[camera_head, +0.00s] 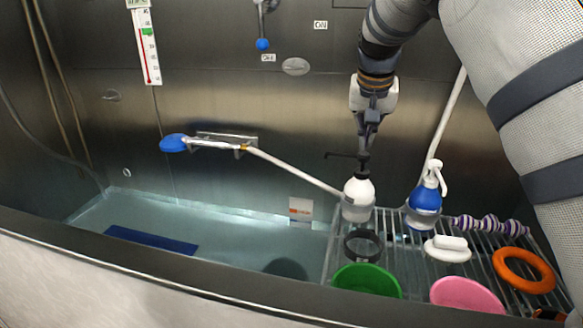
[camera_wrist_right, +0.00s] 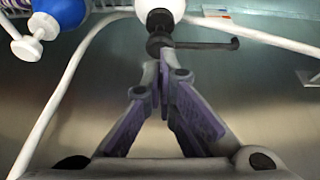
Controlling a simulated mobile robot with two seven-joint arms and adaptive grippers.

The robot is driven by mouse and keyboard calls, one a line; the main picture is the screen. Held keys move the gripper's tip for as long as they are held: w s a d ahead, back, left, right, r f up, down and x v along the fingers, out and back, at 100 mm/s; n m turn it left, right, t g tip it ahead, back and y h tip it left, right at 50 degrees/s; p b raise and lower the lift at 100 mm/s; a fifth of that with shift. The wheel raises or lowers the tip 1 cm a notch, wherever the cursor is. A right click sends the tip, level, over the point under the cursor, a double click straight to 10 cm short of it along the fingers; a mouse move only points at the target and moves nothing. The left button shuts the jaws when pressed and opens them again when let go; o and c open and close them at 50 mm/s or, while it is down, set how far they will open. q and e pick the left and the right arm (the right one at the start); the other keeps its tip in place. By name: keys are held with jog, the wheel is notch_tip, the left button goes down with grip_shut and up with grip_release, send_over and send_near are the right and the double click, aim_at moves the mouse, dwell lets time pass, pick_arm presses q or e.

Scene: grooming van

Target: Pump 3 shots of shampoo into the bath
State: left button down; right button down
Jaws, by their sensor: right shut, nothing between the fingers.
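A white bottle (camera_head: 358,197) with a black pump head stands at the left end of the wire rack, beside the bath (camera_head: 212,222). Its thin black spout (camera_head: 342,156) points left, over the bath side. My right gripper (camera_head: 366,148) points down directly above the pump head, fingers shut and empty. In the right wrist view the closed fingertips (camera_wrist_right: 166,70) meet in front of the pump head (camera_wrist_right: 160,44); I cannot tell whether they touch it. The bottle (camera_wrist_right: 160,8) is cut off there at the top edge. My left gripper is not in view.
A hose with a blue shower head (camera_head: 173,143) runs along the wall behind.

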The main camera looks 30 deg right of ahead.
aim_at(364, 153)
jog(key=shift+f, duration=1.55)
jog(key=shift+r, duration=1.5)
jog(key=shift+f, duration=0.1)
jog(key=shift+f, duration=1.4)
jog(key=shift+r, duration=1.55)
jog(key=shift+r, duration=0.1)
